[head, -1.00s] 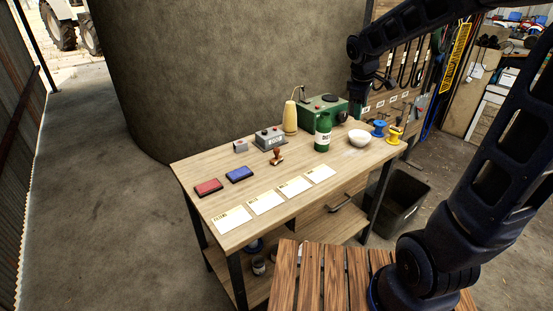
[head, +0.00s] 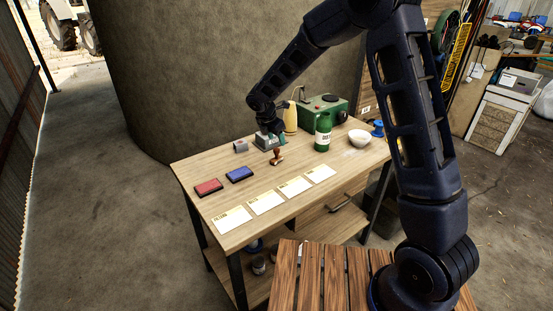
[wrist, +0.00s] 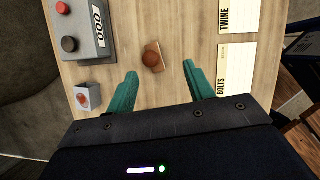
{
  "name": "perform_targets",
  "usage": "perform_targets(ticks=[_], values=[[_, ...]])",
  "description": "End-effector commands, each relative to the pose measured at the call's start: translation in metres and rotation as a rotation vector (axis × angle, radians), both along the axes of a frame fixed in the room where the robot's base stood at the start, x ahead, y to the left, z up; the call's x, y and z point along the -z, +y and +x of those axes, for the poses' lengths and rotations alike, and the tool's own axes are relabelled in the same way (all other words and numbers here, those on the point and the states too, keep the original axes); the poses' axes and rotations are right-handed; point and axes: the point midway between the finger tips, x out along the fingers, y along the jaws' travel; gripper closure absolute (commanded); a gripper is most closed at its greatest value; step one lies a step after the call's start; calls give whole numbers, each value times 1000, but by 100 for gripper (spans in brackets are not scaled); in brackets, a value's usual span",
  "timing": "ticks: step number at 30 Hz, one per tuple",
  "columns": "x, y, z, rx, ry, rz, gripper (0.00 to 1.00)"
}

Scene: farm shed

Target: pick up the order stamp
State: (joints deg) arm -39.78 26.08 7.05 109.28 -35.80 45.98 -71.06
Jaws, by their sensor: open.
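The order stamp (head: 277,157), with a brown wooden knob handle, stands upright on the workbench (head: 300,207). In the wrist view the stamp (wrist: 153,57) shows from above, its round knob over a narrow wooden base. My gripper (head: 275,135) is above the bench, over the grey box behind the stamp as the head view shows it. In the wrist view its two green fingers (wrist: 158,75) are apart and empty. The stamp lies just beyond the fingertips, between their lines. Nothing is between the fingers.

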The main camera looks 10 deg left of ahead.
Motion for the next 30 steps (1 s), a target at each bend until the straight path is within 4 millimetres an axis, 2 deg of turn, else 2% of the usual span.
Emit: perform_targets(ticks=[3,7,11,19,26,30], values=[[15,17,-2,-65,11,-22,47],[23,23,-2,-91,16,-32,47],[32,21,1,-94,15,-32,47],[66,14,12,-92,17,-32,47],[78,11,17,-92,15,-32,47],[94,8,23,-91,16,-33,47]])
